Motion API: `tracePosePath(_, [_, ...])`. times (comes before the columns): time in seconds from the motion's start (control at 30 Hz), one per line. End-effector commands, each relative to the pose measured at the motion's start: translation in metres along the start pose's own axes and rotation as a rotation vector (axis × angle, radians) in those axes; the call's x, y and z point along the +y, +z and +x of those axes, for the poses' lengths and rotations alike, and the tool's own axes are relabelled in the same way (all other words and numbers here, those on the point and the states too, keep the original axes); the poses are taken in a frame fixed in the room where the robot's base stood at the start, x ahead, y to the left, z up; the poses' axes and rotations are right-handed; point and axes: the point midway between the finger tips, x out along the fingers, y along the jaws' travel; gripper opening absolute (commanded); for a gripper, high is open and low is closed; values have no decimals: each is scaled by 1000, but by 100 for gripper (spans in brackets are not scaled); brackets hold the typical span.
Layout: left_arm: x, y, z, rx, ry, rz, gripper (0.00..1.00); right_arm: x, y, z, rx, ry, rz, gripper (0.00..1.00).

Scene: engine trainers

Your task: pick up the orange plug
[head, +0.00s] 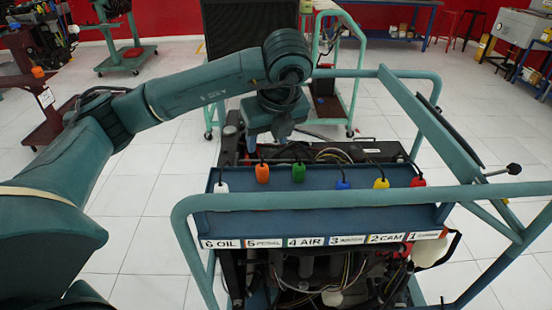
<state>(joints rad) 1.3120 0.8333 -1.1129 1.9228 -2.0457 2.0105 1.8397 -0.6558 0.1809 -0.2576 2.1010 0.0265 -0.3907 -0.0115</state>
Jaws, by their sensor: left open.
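The orange plug (262,173) hangs upright on a thin dark cable at the blue panel of the engine trainer, above the label "5 PETROL". A white plug (221,187) is to its left and a green plug (298,172) to its right. My left gripper (268,139) points down above and behind the orange plug in the picture, apart from it. Its jaws are open and hold nothing that I can see. My right gripper is not in view.
Blue (343,184), yellow (381,183) and red (418,181) plugs hang further right. The trainer's teal tube frame (330,197) runs in front of the panel and around its right side. A lever with a black knob (514,169) sticks out right. White floor lies around.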

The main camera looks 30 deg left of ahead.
Motion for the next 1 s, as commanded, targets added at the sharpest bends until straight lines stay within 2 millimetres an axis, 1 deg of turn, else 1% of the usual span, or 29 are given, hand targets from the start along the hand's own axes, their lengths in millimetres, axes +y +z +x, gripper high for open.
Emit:
tracePosePath(0.07, [0, -1, 4, 2, 1, 1, 51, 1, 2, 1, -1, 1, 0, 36])
tracePosePath(0.17, [0, -2, 17, 4, 2, 2, 51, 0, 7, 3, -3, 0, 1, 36])
tracePosePath(0.3, [0, -4, 46, 7, 4, 0, 51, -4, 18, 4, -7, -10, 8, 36])
tracePosePath(0.37, [0, -4, 56, 6, 3, 0, 51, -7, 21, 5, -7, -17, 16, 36])
tracePosePath(0.53, [0, -1, 74, 2, 2, 0, 51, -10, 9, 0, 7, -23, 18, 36])
tracePosePath(0.73, [1, -2, 88, 2, 3, 2, 51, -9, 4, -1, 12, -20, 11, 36])
tracePosePath(0.87, [2, -6, 108, 3, 6, 2, 51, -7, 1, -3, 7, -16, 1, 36])
tracePosePath(1.0, [1, -6, 126, 2, 3, 0, 51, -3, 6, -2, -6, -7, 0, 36])
